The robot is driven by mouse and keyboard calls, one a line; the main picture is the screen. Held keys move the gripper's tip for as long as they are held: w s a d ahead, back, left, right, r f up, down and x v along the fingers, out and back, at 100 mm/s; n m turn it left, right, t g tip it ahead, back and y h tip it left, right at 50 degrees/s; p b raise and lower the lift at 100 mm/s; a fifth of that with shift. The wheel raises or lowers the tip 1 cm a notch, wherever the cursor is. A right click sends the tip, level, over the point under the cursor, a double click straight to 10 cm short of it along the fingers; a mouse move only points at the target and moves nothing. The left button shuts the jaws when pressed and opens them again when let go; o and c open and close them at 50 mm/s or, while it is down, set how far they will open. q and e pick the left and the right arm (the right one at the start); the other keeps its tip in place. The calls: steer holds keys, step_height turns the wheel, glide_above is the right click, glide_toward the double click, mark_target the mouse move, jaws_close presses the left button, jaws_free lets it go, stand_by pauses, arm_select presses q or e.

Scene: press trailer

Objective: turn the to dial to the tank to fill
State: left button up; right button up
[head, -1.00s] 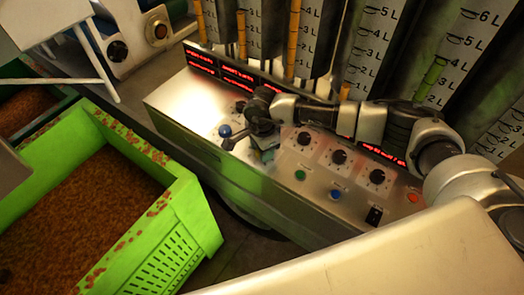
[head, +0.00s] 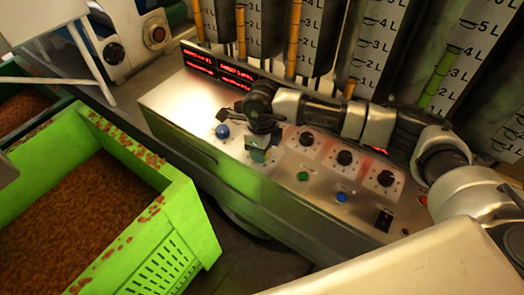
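A silver control panel (head: 180,110) runs along the front of the tanks. Three black dials show on it, at the left (head: 306,140), middle (head: 344,158) and right (head: 385,178) of a row. My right gripper (head: 258,142) is over the panel, left of these dials, pointing down. Its arm crosses the panel from the right. Any dial beneath the gripper is hidden, and I cannot tell whether it touches one or how far its fingers are apart. The dial labels are too small to read. My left gripper is out of view.
A blue ball knob (head: 222,131) stands left of my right gripper. A green button (head: 303,176), a blue button (head: 341,198) and a black switch (head: 383,220) lie nearer. Red displays (head: 236,76) and graduated tanks (head: 372,45) stand behind. A green crate (head: 185,225) is at left.

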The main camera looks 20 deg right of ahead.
steer(key=shift+m+b, duration=0.4)
steer(key=shift+m, duration=0.8)
steer(key=shift+r, duration=0.1)
steer(key=o, duration=0.9)
step_height(320, 180, up, 11)
steer(key=shift+f+b, duration=0.15)
steer(key=shift+b, duration=0.8)
